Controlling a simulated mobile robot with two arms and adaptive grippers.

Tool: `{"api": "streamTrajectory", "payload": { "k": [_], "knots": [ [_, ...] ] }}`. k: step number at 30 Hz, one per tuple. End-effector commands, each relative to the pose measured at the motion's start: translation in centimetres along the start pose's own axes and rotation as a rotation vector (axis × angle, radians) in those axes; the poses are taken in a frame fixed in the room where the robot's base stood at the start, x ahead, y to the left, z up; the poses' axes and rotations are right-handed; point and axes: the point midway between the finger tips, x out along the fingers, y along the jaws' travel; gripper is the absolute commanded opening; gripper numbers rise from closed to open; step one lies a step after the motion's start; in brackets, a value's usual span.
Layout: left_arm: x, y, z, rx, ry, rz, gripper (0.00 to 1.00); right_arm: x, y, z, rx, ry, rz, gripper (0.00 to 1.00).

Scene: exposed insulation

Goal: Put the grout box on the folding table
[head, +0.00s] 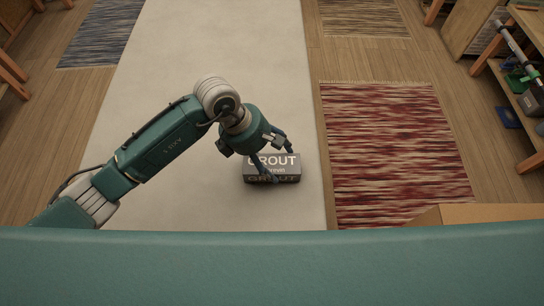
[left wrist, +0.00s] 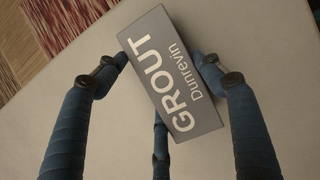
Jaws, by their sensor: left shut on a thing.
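The grout box (head: 287,168) is a grey block with white "GROUT" lettering, at the middle of the head view over a pale runner or floor strip. My left gripper (head: 273,162) comes in from the left and is shut on the box. In the left wrist view the box (left wrist: 172,72) lies slanted between blue fingers, with fingertips at both sides. I cannot tell whether the box rests on the pale surface or is just above it. No folding table can be made out for certain. My right gripper is not in view.
A red striped rug (head: 395,150) lies right of the pale strip (head: 160,120). A blue rug (head: 100,35) lies at the upper left. Wooden shelving with tools (head: 522,75) stands at the right edge. A cardboard-coloured edge (head: 480,213) shows at the lower right.

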Motion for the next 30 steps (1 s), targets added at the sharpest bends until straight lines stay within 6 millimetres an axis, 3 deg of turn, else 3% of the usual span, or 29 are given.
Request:
{"api": "streamTrajectory", "payload": {
  "k": [10, 11, 13, 25, 30],
  "knots": [
    [0.4, 0.1, -0.1, 0.002, -0.004, 0.003, 0.25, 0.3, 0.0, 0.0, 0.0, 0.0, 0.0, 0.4],
    [0.4, 0.1, -0.1, 0.001, -0.002, 0.002, 0.71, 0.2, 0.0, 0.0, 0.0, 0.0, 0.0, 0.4],
    [0.3, 0.1, -0.1, 0.001, -0.001, 0.002, 0.85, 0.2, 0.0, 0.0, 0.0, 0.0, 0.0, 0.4],
    [-0.2, 0.1, -0.1, 0.001, -0.001, 0.003, 0.86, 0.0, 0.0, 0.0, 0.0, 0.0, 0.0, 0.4],
    [-2.9, 0.2, -0.1, 0.003, -0.001, 0.006, 0.86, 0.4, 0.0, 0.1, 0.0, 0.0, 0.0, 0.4]
  ]
}}
